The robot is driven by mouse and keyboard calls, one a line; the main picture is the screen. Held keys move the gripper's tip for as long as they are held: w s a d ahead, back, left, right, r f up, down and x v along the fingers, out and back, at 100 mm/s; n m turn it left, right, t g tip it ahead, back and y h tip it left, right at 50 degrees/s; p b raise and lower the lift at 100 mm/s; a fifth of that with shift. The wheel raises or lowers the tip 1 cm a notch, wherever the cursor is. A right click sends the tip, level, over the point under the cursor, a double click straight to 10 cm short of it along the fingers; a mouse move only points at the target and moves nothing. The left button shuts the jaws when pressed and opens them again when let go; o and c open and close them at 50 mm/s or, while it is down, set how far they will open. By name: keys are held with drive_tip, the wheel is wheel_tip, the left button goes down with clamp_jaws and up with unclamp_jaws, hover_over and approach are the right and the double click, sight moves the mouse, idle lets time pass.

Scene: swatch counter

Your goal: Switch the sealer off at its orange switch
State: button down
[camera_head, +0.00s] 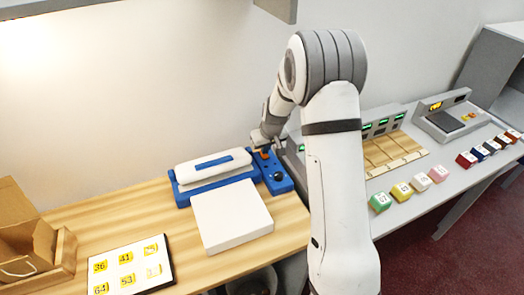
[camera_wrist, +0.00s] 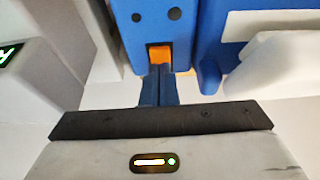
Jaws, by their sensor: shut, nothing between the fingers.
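The sealer (camera_head: 190,185) is blue with a white top and stands at the back of the wooden counter. Its blue control box (camera_head: 279,186) is at its right end. The orange switch (camera_wrist: 159,52) sits in a dark slot in the box in the wrist view. In the head view only a bit of orange shows beneath my gripper (camera_head: 260,146). My gripper is shut and empty, and its blue-grey fingertips (camera_wrist: 160,68) are right at the switch's near edge, covering part of it. I cannot tell whether they touch it.
A white slab (camera_head: 232,217) lies in front of the sealer. A number card (camera_head: 130,268) and a cardboard box (camera_head: 30,240) are at the left. A grey device with green displays (camera_head: 383,127) is close on the right, beside several coloured blocks (camera_head: 401,190).

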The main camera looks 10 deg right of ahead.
drive_tip(key=shift+w+a, duration=0.1)
drive_tip(key=shift+w, duration=0.1)
drive_tip(key=shift+r, duration=0.1)
drive_tip(key=shift+s+r, duration=0.1)
drive_tip(key=shift+r, duration=0.15)
drive_tip(key=b+v, duration=0.1)
drive_tip(key=v, duration=0.6)
drive_tip(key=shift+s+r, duration=0.1)
idle(0.3)
